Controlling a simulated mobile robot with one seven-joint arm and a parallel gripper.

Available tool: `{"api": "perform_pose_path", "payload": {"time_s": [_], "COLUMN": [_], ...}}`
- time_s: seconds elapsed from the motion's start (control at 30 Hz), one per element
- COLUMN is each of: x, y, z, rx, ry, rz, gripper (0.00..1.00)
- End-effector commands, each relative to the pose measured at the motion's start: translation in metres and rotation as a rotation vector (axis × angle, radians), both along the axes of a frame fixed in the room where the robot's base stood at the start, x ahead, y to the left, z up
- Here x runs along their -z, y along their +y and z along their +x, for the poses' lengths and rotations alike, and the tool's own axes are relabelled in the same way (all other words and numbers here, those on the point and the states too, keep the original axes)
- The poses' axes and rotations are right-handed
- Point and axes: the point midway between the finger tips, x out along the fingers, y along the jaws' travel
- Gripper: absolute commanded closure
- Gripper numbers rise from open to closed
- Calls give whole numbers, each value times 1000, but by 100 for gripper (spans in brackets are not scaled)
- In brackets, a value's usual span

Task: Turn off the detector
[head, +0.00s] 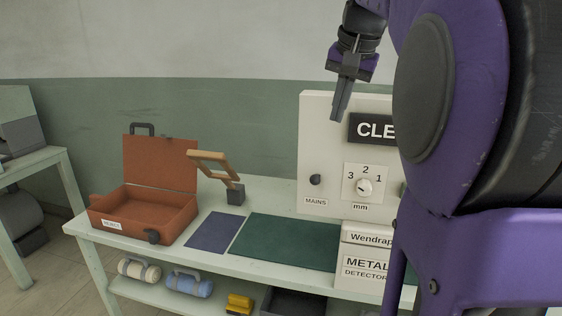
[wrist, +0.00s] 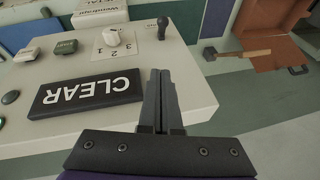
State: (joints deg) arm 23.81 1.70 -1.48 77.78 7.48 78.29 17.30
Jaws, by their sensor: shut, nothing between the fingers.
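The metal detector is a cream upright panel (head: 330,130) on a bench. A black sign reading CLEAR (wrist: 85,95) is lit white, partly hidden by my arm in the head view (head: 372,129). Below it is a white dial (head: 365,186) marked 1, 2, 3 mm, also in the wrist view (wrist: 112,37). A dark switch (head: 315,180) labelled MAINS sits left of the dial; in the wrist view it is a short knobbed lever (wrist: 162,28). My gripper (head: 338,118) is shut and empty, above the switch and apart from it; its fingers (wrist: 160,73) point toward the switch side.
An open orange case (head: 145,205) and a wooden-framed paddle on a grey block (head: 235,194) stand left on the bench. Blue (head: 212,231) and green mats (head: 285,241) lie in front. Rolled items and a yellow thing (head: 239,303) are on the lower shelf.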

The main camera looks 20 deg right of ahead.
Motion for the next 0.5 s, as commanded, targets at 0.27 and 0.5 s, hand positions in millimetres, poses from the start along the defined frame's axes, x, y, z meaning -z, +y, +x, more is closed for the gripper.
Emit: {"api": "perform_pose_path", "payload": {"time_s": [0.27, 0.5], "x": [1, 13], "y": [0, -1], "z": [0, 4], "rx": [2, 2], "ry": [2, 3], "rz": [3, 3], "gripper": [100, 100]}}
